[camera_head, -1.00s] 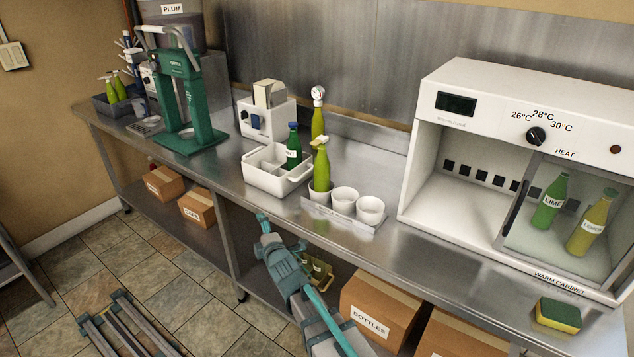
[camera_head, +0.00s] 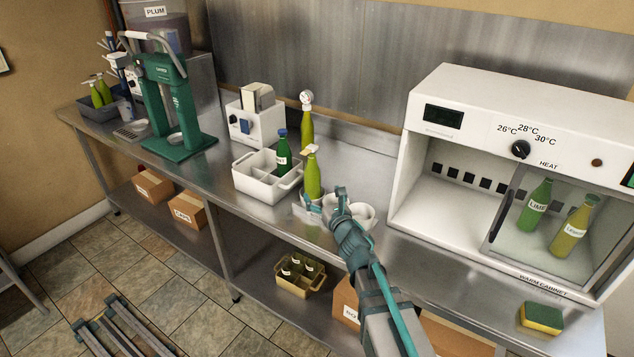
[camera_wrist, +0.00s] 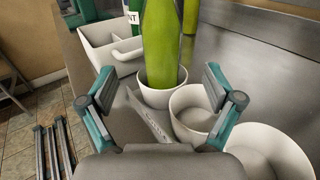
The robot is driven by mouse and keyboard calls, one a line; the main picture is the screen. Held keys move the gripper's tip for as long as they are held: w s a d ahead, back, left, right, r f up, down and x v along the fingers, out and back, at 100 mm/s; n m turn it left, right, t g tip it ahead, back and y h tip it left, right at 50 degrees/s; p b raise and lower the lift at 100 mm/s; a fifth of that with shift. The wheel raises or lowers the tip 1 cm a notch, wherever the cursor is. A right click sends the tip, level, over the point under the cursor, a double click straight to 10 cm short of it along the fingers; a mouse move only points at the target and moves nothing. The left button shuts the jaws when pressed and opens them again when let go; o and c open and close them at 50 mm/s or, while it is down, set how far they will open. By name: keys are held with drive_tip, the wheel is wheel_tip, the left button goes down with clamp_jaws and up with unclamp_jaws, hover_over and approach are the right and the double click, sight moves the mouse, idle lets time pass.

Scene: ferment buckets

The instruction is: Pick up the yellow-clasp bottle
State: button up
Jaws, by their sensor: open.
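A yellow-green bottle (camera_head: 313,178) with a pale, yellowish clasp top stands upright in the left cup (camera_head: 299,208) of a row of white cups on the counter. In the wrist view the bottle (camera_wrist: 160,40) rises from the cup (camera_wrist: 163,96), its top cut off by the frame edge. My gripper (camera_head: 325,198) is open and empty at the front of the cup row. In the wrist view its fingers (camera_wrist: 160,86) are spread, with the bottle lying ahead between them, apart from both. The right finger overlaps the middle cup (camera_wrist: 196,110) in view.
A white divided carrier (camera_head: 260,185) holding a green bottle with a blue top (camera_head: 283,155) stands left of the cups. A gauge-topped bottle (camera_head: 306,125) stands behind. The warm cabinet (camera_head: 440,150) is to the right. A sponge (camera_head: 541,317) lies at the counter's front right.

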sight(315, 184)
drive_tip(key=x, duration=0.4)
drive_tip(key=shift+p, duration=0.35)
drive_tip(key=shift+p+x, duration=1.2)
drive_tip(key=shift+x, duration=1.4)
drive_tip(key=shift+d, duration=0.1)
clamp_jaws()
